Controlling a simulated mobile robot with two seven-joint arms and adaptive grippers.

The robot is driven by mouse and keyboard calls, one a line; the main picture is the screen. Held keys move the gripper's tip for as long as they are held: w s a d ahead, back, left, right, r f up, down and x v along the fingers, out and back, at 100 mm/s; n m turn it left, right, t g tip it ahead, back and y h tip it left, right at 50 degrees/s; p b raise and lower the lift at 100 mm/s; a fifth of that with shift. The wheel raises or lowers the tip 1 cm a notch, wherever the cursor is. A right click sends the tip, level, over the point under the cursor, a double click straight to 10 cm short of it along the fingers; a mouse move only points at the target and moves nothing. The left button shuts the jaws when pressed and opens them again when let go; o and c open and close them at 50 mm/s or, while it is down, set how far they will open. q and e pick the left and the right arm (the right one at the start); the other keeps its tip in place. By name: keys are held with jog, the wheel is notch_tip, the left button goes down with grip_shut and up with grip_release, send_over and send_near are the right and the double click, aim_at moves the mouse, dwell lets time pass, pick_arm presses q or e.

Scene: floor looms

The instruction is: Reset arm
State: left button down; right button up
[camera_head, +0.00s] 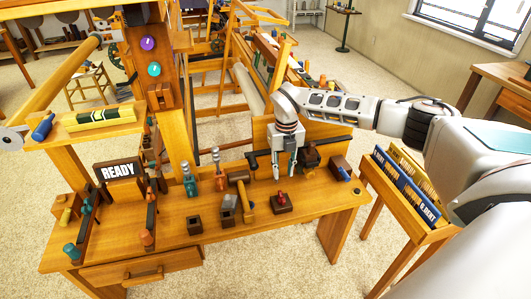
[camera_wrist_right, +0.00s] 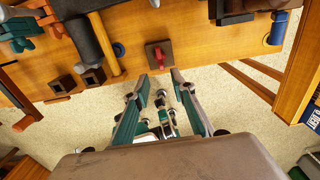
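A small dark block with a red knob or lever (camera_head: 281,202) sits on the wooden bench, right of its middle; I cannot tell if it is the reset arm. It also shows in the right wrist view (camera_wrist_right: 159,55), just beyond my fingertips. My right gripper (camera_head: 285,174) hangs pointing down above the bench, behind and above this block, apart from it. Its two green-and-grey fingers stand apart with nothing between them in the right wrist view (camera_wrist_right: 160,76). A dark sign reading READY (camera_head: 120,170) stands at the bench's left. My left gripper is not in view.
A hammer-like tool (camera_head: 246,197) and dark square holders (camera_head: 194,224) are left of the red-knobbed block. Teal and orange-handled tools (camera_head: 190,184) stand behind them. A wooden loom frame rises behind the bench.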

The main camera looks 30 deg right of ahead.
jog(key=s+a+f+n+y, duration=0.1)
jog(key=s+a+f+y, duration=0.2)
jog(key=a, duration=0.7)
jog(key=s+a+g+y, duration=0.1)
jog(key=s+a+y, duration=0.25)
jog(key=a, duration=0.55)
jog(key=s+a+f+n+y, duration=0.1)
jog(key=s+a+f+y, duration=0.2)
jog(key=a, duration=0.7)
jog(key=s+a+r+m+t+y, duration=0.4)
jog(key=a+r+m+t+y, duration=0.4)
jog(key=a+r, duration=0.25)
jog(key=w+d+f+m+t+h, duration=0.2)
jog(key=d+f+m+t+h, duration=0.55)
jog(key=m, duration=0.75)
jog(key=s+d+f+m+g+h, duration=0.4)
jog(key=s+d+f+m+h, duration=0.3)
jog(key=s+d+f, duration=0.6)
jog(key=shift+s+d+f+m, duration=0.3)
jog(key=shift+d+f+m, duration=0.25)
jog(key=shift+d, duration=0.3)
